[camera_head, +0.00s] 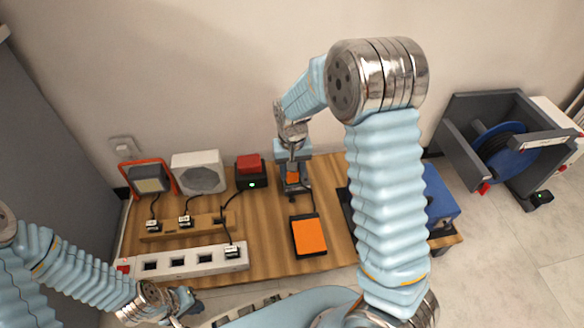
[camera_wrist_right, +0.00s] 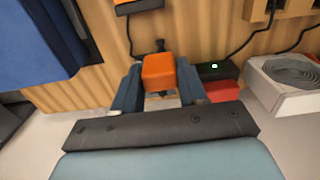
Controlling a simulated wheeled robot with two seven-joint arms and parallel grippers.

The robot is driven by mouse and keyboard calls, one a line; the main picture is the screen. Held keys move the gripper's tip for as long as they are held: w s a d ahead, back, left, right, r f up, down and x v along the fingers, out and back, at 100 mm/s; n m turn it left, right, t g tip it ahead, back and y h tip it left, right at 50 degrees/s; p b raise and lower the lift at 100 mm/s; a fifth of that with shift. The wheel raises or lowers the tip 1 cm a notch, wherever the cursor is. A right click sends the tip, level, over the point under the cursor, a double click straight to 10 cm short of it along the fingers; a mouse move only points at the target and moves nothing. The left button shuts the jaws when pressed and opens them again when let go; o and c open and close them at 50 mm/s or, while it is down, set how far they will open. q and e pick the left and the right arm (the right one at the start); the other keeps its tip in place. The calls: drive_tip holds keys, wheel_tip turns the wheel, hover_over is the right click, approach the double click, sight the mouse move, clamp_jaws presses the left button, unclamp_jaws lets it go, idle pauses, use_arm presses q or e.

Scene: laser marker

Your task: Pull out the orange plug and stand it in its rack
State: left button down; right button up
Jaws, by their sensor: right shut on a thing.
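My right gripper (camera_head: 293,178) is above the back middle of the table, its fingers shut on the orange plug (camera_wrist_right: 160,72). In the head view the plug (camera_head: 293,179) is partly hidden by the fingers. A black cord runs from the plug's dark end towards the black device with an orange top (camera_head: 309,236).
An orange-framed lamp (camera_head: 149,180), a white fan box (camera_head: 199,174) and a red-topped black box (camera_head: 251,172) line the back left. A blue box (camera_head: 440,203) is at the right, partly hidden by my right arm. A cable reel (camera_head: 502,148) stands beyond the table.

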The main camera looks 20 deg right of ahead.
drive_tip(key=w+a+p, duration=0.1)
drive_tip(key=w+a, duration=0.1)
drive_tip(key=a, duration=0.9)
drive_tip(key=shift+a+p, duration=0.35)
drive_tip(key=shift+p, duration=0.05)
drive_tip(key=w+a+p, duration=0.1)
drive_tip(key=w+a, duration=0.1)
drive_tip(key=a, duration=0.9)
drive_tip(key=shift+a+p, duration=0.3)
drive_tip(key=shift+p, duration=0.05)
drive_tip(key=shift+w, duration=0.1)
drive_tip(key=shift+f+b, duration=3.3)
drive_tip(key=shift+f, duration=2.2)
